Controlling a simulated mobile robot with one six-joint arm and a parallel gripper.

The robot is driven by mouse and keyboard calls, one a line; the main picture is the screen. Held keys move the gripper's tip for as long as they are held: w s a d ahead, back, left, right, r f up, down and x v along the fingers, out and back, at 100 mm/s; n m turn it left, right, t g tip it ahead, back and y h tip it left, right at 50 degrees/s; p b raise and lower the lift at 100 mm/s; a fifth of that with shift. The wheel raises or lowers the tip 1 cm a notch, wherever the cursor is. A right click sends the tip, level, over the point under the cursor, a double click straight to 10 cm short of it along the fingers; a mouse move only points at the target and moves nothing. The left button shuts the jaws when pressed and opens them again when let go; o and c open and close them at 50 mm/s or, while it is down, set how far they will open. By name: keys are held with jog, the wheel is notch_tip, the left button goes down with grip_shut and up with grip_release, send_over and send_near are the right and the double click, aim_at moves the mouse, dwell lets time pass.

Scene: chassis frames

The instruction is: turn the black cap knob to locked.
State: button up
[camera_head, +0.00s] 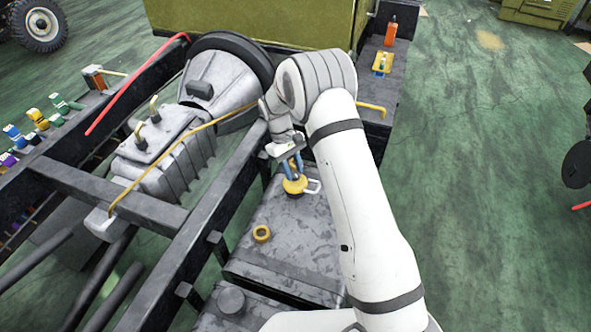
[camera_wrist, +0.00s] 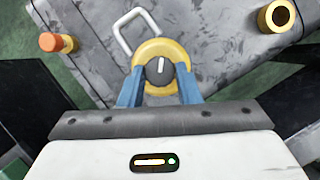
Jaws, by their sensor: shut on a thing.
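The black cap knob (camera_wrist: 158,71) is a dark disc with a white mark pointing nearly straight up in the wrist view. It sits in a round yellow collar (camera_wrist: 154,46) with a white wire loop (camera_wrist: 125,45) beside it. The collar also shows on the grey tank in the head view (camera_head: 295,187). My gripper (camera_wrist: 160,70) has one blue finger on each side of the knob and is shut on it. In the head view my gripper (camera_head: 293,172) reaches down to the collar, and the knob is mostly hidden there.
A yellow ring with a dark opening (camera_head: 262,233) is on the grey tank (camera_head: 310,245). The dark frame rail (camera_head: 215,205) runs close on the left. An orange-topped fitting (camera_wrist: 52,42) shows in the wrist view.

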jog(key=m, duration=0.2)
jog(key=m+y, duration=0.1)
jog(key=m, duration=0.1)
jog(key=shift+d+f+m+g+y, duration=0.1)
jog(key=shift+m+g+y, duration=0.2)
jog(key=shift+g, duration=0.1)
jog(key=m, duration=0.1)
jog(key=m+y, duration=0.1)
jog(key=m, duration=0.1)
jog(key=m+y, duration=0.1)
jog(key=shift+w+d+m+b, duration=0.1)
jog(key=shift+d+m+b, duration=0.15)
jog(key=shift+m+b, duration=0.05)
jog(key=o, duration=1)
jog(key=shift+v, duration=4)
